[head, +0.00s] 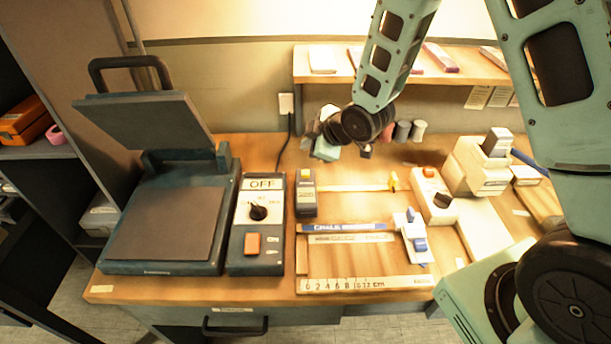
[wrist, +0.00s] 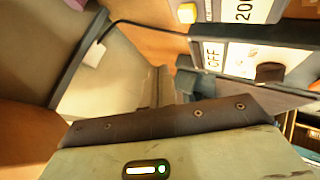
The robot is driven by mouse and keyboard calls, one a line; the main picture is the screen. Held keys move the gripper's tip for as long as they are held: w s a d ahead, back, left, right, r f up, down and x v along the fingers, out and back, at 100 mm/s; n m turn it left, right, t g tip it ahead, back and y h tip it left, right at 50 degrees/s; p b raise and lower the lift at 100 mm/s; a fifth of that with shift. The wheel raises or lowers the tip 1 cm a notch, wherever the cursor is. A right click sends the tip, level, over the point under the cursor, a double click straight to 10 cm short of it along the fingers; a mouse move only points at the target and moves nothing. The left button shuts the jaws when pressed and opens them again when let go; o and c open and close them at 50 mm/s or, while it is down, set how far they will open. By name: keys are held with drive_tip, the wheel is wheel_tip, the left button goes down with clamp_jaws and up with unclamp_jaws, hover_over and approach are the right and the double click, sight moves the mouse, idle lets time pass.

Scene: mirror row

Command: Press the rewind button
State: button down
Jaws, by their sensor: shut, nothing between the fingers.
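No label reading "rewind" is legible in either view. Several buttons show: an orange button (head: 252,243) on the dark control box with the OFF dial, a yellow-orange button (head: 305,174) on the small dark unit beside it, and an orange button (head: 429,172) on a white box to the right. A yellow lit button (wrist: 187,13) shows at the top of the wrist view, near a "200" label. My gripper (head: 327,150) is shut and empty, above the back of the bench and apart from these buttons. The arm partly hides it in the head view.
A dark press (head: 165,225) with a raised lid and handle stands at the left. A wooden tray with a ruler (head: 365,284) lies front centre.

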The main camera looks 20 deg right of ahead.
sight(309, 174)
wheel_tip(309, 174, down, 6)
drive_tip(key=b, duration=0.4)
idle(1.8)
drive_tip(key=shift+f+b, duration=0.35)
drive_tip(key=shift+b, duration=0.1)
drive_tip(key=shift+f+b, duration=0.45)
drive_tip(key=shift+f, duration=0.05)
idle(0.6)
drive_tip(key=shift+r, duration=0.1)
drive_tip(key=shift+r+p, duration=0.6)
drive_tip(key=shift+r, duration=0.25)
drive_tip(key=shift+r, duration=0.1)
drive_tip(key=shift+r+p, duration=1.75)
drive_tip(key=shift+r, duration=0.6)
